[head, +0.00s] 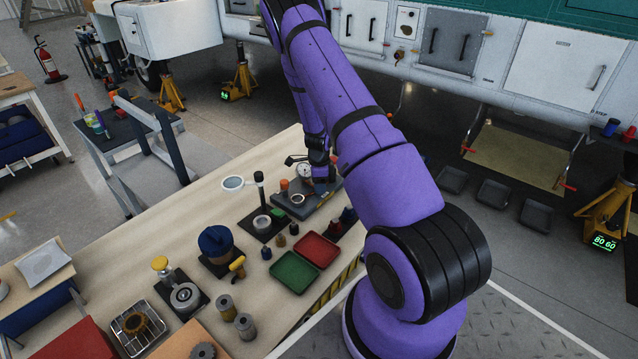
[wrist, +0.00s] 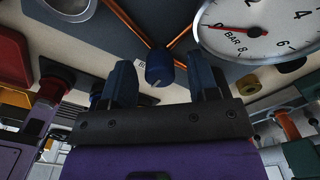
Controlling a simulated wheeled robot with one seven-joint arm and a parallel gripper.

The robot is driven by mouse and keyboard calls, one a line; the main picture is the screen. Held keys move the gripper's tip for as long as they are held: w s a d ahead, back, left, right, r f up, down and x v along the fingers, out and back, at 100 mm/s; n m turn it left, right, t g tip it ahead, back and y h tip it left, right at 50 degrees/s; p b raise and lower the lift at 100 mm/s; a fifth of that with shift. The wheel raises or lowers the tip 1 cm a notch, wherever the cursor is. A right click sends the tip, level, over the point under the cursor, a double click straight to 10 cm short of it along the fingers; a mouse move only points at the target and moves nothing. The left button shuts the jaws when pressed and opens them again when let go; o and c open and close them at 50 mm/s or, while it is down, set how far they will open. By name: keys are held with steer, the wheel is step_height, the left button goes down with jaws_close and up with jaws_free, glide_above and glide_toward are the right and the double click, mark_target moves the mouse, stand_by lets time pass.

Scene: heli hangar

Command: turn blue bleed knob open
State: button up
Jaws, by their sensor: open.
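The blue bleed knob (wrist: 160,66) is dark blue with a pale mark on its edge. My gripper (wrist: 162,82) is open, with one dark finger on each side of the knob. A gap shows on both sides, and I cannot tell how deep the knob lies between the fingers. In the head view my gripper (head: 318,170) is low over the grey fixture (head: 290,205) on the bench. I cannot make out the knob clearly there.
A pressure gauge (wrist: 255,28) marked BAR is close to the right finger; it also shows in the head view (head: 304,171). A magnifier (head: 233,183) stands left of the fixture. Red (head: 318,249) and green (head: 294,272) trays lie in front.

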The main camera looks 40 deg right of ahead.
steer(key=c, duration=0.9)
steer(key=shift+c, duration=0.2)
steer(key=shift+n, duration=0.3)
steer(key=n, duration=0.3)
steer(key=shift+n, duration=0.4)
steer(key=n, duration=0.4)
steer(key=shift+n, duration=0.3)
steer(key=n, duration=0.4)
steer(key=shift+n, duration=2.4)
